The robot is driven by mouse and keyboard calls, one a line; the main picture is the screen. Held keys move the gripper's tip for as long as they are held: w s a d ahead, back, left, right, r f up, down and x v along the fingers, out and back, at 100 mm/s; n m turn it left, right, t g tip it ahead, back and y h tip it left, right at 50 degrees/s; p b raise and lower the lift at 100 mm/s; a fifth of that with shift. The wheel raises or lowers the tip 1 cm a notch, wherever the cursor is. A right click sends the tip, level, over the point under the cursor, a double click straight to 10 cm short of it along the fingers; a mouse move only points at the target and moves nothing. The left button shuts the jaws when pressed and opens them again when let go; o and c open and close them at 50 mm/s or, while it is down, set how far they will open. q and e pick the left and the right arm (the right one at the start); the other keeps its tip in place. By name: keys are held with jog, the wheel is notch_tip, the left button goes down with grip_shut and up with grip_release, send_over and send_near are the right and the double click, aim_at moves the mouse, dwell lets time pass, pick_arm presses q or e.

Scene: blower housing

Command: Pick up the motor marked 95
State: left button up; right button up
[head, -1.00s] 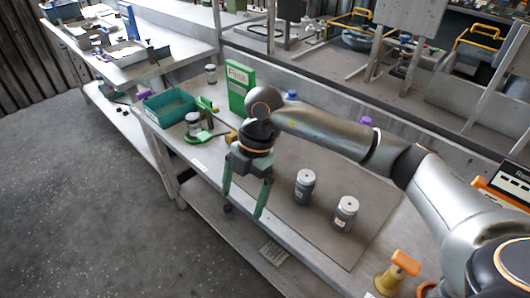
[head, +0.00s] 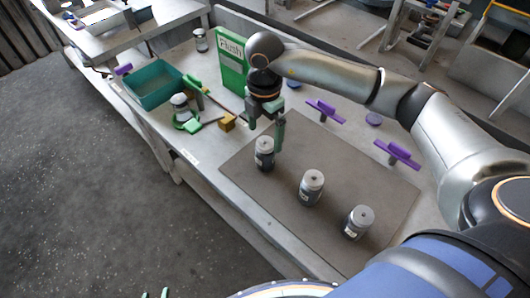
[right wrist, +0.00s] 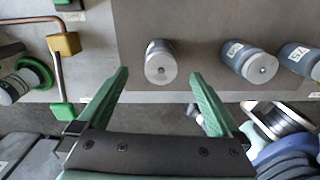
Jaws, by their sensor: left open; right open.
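Three grey cylindrical motors stand on the brown mat (head: 285,215) in the head view: a left one (head: 264,154), a middle one (head: 311,188) and a right one (head: 357,223). Their labels are too small to read there. In the right wrist view, the nearest motor (right wrist: 160,62) lies ahead between my open fingertips, not gripped; its number is not visible. Two more motors (right wrist: 249,62) (right wrist: 300,62) are to its right; the rightmost label is partly legible, but I cannot tell its number surely. My right gripper (head: 262,132) is open at the left motor. My left gripper (head: 155,294) barely shows at the bottom edge, empty.
Purple-handled parts (head: 325,110) (head: 397,154) lie along the back. The mat's front is clear.

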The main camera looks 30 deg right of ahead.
aim_at(265, 152)
notch_tip(265, 152, down, 8)
jog(key=shift+s+f+p, duration=0.1)
jog(key=shift+p, duration=0.3)
grip_shut()
dwell(0.8)
